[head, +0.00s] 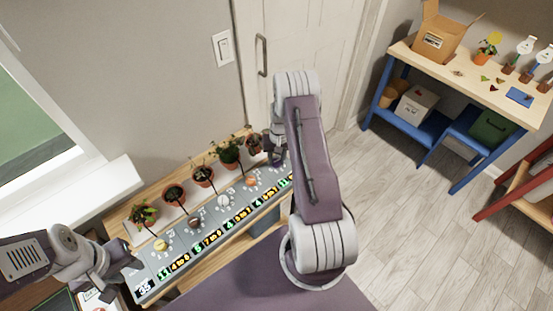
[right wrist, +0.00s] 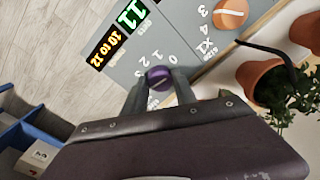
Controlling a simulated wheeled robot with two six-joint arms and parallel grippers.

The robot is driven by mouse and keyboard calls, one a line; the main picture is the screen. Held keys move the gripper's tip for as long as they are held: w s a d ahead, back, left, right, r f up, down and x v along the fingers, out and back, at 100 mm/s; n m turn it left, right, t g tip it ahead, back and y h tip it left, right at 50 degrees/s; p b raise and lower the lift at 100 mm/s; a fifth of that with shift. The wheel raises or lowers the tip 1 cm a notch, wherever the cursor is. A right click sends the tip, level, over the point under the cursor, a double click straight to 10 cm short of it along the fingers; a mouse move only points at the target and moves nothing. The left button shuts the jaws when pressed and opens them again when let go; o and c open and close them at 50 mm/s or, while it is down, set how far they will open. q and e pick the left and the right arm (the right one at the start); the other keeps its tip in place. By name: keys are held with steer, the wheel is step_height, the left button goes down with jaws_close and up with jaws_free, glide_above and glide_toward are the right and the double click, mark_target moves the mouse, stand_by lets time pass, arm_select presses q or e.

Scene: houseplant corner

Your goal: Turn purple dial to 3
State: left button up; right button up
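The purple dial (right wrist: 159,77) is on the grey panel (right wrist: 195,35) in the right wrist view, with the numbers 0, 1, 2 and 3 printed around it. A pale mark shows on its face; the exact number it points to is unclear. My right gripper (right wrist: 160,80) has one finger on each side of the dial, very close to it; I cannot tell if they press on it. In the head view my right arm hides the purple dial. My left gripper (head: 122,270) looks open and empty beside the left end of the panel (head: 143,272).
An orange dial (head: 251,181), white dial (head: 223,201), dark dial (head: 194,222) and yellow dial (head: 161,245) line the panel. Potted plants (head: 203,176) stand close behind it. A blue-legged bench (head: 465,75) stands at the right. Open floor (head: 420,225) lies between.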

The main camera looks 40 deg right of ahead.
jaws_close()
steer(key=shift+m, duration=0.4)
steer(key=m, duration=0.3)
steer(key=shift+m, duration=0.3)
steer(key=shift+m+p, duration=0.35)
steer(key=shift+m, duration=1.35)
steer(key=shift+h, duration=0.3)
steer(key=o, duration=0.9)
jaws_free()
